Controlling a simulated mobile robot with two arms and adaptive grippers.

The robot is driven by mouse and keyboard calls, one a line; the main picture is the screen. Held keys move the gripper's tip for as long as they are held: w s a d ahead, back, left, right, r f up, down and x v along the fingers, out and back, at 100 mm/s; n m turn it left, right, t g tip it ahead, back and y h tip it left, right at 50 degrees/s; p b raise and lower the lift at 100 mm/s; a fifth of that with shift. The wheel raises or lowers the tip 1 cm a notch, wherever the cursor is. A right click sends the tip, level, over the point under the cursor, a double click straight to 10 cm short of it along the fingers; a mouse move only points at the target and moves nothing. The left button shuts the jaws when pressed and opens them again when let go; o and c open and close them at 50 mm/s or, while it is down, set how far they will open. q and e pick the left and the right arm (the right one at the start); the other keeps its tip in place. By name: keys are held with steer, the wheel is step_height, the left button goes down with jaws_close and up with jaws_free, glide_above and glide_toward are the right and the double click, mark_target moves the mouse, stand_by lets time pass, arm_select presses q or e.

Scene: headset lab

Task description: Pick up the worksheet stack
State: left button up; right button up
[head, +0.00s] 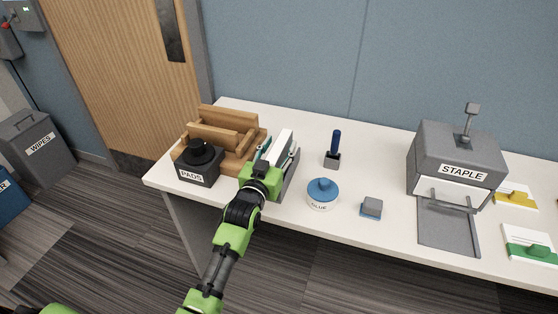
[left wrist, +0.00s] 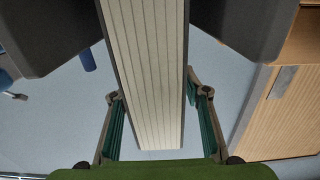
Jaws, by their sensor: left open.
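The worksheet stack (head: 282,146) is a white upright block in a grey holder (head: 291,178) on the white table. In the left wrist view the stack (left wrist: 150,75) shows as pale, lined layers with grey edges. My left gripper (head: 264,160) is at the stack, at the near end of the holder. In the left wrist view its green-padded fingers (left wrist: 155,97) stand apart, one on each side of the stack. The left finger looks close to the stack and a gap shows by the right one; contact cannot be told. My right gripper is not in view.
Left of the gripper are a black-knobbed PADS box (head: 199,166) and a wooden rack (head: 228,132). To the right stand a blue-handled tool (head: 335,145), a GLUE pot (head: 322,194), a small grey-blue block (head: 371,208) and the STAPLE machine (head: 457,165). Bare tabletop lies between them.

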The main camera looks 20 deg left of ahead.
arm_select(q)
jaws_close()
steer(key=shift+r, duration=0.1)
